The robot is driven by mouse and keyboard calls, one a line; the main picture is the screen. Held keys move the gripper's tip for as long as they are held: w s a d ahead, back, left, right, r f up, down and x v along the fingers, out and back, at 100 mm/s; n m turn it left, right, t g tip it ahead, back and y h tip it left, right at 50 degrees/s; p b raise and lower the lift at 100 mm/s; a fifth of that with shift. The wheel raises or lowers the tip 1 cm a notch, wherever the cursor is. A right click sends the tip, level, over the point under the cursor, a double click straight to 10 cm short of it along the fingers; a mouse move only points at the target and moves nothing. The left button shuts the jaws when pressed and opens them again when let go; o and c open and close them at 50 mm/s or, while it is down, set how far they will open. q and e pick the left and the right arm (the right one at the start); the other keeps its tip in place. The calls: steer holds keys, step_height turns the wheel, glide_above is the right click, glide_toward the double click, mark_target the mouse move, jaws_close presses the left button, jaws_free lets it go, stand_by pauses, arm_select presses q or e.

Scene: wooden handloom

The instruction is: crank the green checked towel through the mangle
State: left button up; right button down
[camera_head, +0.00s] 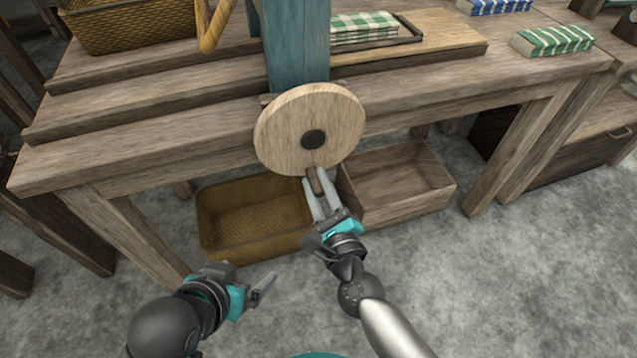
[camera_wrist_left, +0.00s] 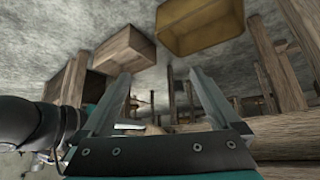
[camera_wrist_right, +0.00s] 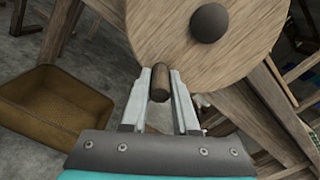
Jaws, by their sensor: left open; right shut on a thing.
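The mangle's round wooden crank wheel (camera_head: 290,125) with a dark hub stands at the front of the bench, on a teal post (camera_head: 297,45). My right gripper (camera_head: 314,182) is shut on the brown crank handle (camera_wrist_right: 160,82) at the wheel's lower rim, seen between the fingers in the right wrist view. A green checked towel (camera_head: 364,27) lies in a tray behind the post, to its right. Its left part is hidden by the post. My left gripper (camera_head: 266,284) is open and empty, low in front of the bench.
A wicker basket (camera_head: 130,25) stands on the bench at the back left. A yellow-brown bin (camera_head: 250,245) and a wooden crate (camera_head: 400,210) sit on the floor below. Folded green-striped (camera_head: 553,40) and blue (camera_head: 497,5) cloths lie at the right.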

steer(key=shift+a, duration=0.1)
steer(key=c, duration=0.7)
jaws_free()
arm_select(q)
steer(key=s+a+g+p, duration=0.1)
steer(key=s+a+g+y+p, duration=0.1)
steer(key=a, duration=0.1)
steer(key=shift+s+f+g, duration=0.3)
steer(key=shift+s+f, duration=0.05)
steer(key=shift+s, duration=0.05)
arm_select(e)
steer(key=v, duration=1.5)
steer(key=shift+s, duration=0.1)
